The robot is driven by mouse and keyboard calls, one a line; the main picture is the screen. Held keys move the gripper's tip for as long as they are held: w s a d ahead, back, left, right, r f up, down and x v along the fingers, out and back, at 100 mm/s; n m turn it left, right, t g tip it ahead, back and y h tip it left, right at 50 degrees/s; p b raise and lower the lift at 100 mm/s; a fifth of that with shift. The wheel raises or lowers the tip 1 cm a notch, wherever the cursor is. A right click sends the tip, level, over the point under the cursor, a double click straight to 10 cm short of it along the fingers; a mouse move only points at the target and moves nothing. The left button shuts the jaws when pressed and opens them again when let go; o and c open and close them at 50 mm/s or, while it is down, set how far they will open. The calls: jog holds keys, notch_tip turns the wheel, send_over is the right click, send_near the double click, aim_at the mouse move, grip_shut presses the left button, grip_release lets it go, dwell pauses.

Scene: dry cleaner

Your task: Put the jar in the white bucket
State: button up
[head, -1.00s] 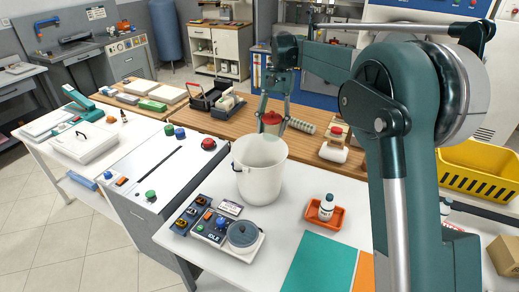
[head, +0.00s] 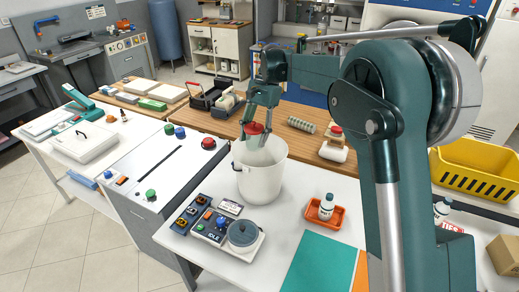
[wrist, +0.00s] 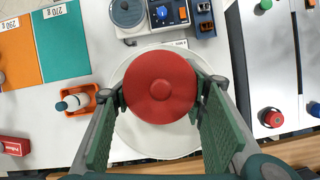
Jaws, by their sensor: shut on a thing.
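The jar has a round red lid (wrist: 160,88) and is between my gripper's fingers in the wrist view. In the head view the jar's red lid (head: 254,128) shows at the bucket's mouth, with the jar's body hard to make out below it. My gripper (head: 255,124) points down from above and is shut on the jar. The white bucket (head: 260,182) stands upright on the white table. In the wrist view its rim (wrist: 135,142) surrounds the jar on the visible sides. How deep the jar's bottom is cannot be told.
A scale with a grey-blue pot (head: 243,233) stands in front of the bucket. An orange tray (head: 325,214) with a small white bottle (head: 327,201) is to its right, near a teal sheet (head: 318,262). A ribbed roll (head: 301,125) lies on the wooden counter behind.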

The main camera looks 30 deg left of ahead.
jog(key=shift+f, duration=0.1)
dwell(0.3)
notch_tip(320, 180, down, 24)
jog(key=shift+r+b, duration=0.1)
jog(key=shift+b, duration=1.15)
jog(key=shift+f, duration=2.1)
jog(key=shift+f+b, duration=0.1)
jog(key=shift+b, duration=0.2)
jog(key=o, duration=1)
jog(key=shift+o, duration=0.2)
jog(key=p+v, duration=0.1)
jog(key=v, duration=1.1)
